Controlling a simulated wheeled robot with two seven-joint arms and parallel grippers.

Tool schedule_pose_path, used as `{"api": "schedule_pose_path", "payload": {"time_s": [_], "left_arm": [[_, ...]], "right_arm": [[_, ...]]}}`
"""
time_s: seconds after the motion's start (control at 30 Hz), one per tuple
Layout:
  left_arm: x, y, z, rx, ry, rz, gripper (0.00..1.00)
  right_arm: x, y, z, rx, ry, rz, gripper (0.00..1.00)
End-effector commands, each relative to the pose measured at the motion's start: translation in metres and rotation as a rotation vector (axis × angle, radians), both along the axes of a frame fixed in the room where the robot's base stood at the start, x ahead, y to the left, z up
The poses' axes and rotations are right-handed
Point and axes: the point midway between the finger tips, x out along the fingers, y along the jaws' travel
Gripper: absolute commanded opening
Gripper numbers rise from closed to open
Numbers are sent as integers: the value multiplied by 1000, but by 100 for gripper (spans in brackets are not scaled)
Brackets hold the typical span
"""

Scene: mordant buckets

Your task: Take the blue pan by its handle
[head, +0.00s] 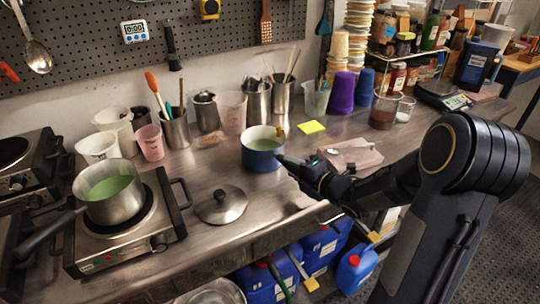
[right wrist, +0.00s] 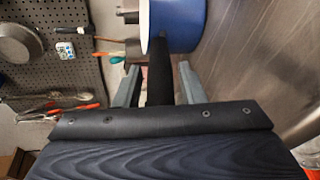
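The blue pan (head: 262,158) stands on the steel counter with pale green liquid inside. Its dark handle points toward my right arm. My right gripper (head: 298,168) is beside the pan, at the handle. In the right wrist view, the blue pan (right wrist: 178,25) is just beyond the fingertips. The black handle (right wrist: 160,75) lies between the two grey fingers of my right gripper (right wrist: 158,82), with a narrow gap on each side. The fingers are apart, not closed on it. My left gripper is not in view.
A steel saucepan (head: 112,195) with green liquid sits on a hot plate (head: 160,225) at left. A loose lid (head: 220,205) lies in front of the pan. A yellow note (head: 311,127) and a folded cloth (head: 350,155) are near it. Cups and utensil pots stand behind.

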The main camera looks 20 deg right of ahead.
Motion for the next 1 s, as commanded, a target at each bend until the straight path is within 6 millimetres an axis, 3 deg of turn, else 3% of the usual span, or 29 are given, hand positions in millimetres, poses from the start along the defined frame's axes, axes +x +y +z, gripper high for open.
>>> {"api": "schedule_pose_path", "payload": {"time_s": [0.03,0.27,0.77,1.0], "left_arm": [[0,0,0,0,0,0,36],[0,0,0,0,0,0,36],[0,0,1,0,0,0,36],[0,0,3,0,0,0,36]], "right_arm": [[0,0,0,0,0,0,29],[0,0,0,1,0,0,0],[1,0,8,1,-10,2,0],[1,1,22,1,-13,4,0]]}}
